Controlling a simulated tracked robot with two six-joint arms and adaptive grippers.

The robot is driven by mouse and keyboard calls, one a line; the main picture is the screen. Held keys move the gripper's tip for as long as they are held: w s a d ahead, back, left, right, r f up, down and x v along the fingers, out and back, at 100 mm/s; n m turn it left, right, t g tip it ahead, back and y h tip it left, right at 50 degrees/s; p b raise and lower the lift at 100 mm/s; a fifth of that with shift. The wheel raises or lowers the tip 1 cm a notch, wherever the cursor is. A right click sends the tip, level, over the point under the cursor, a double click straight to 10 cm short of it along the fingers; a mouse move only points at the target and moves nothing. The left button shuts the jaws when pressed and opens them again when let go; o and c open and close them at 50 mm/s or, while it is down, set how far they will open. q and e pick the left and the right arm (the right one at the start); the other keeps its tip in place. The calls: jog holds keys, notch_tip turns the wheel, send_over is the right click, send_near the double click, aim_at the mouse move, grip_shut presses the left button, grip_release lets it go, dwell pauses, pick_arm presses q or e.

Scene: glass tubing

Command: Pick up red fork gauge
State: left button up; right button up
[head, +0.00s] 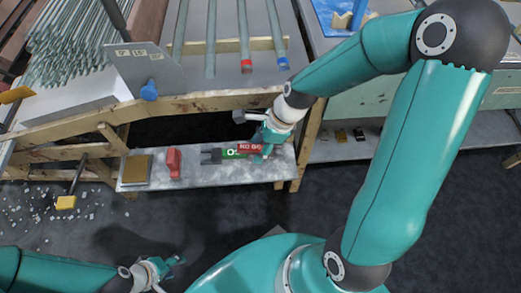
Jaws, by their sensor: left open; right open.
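A small red piece (249,148) with white lettering lies on the low grey shelf, under and beside my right gripper. A green lettered piece (232,154) with a dark forked end (210,156) lies against it on the left; I cannot tell whether the red and green parts are one gauge or two. My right gripper (265,153) is open and reaches down to the right end of the red piece, partly covering it. I cannot tell whether it touches. My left gripper (175,265) is open and empty, low in the view, well away from the shelf.
On the low shelf (200,177) also lie a red block-like object (174,162) and a tan square plate (137,170). Above is a bench with glass tubes (243,40) and a wooden front edge (190,104). A yellow-headed brush-like tool (66,202) stands at left among debris.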

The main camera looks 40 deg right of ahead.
jog(key=shift+a+f, duration=0.1)
jog(key=shift+f, duration=0.1)
grip_shut()
jog(key=shift+r, duration=0.15)
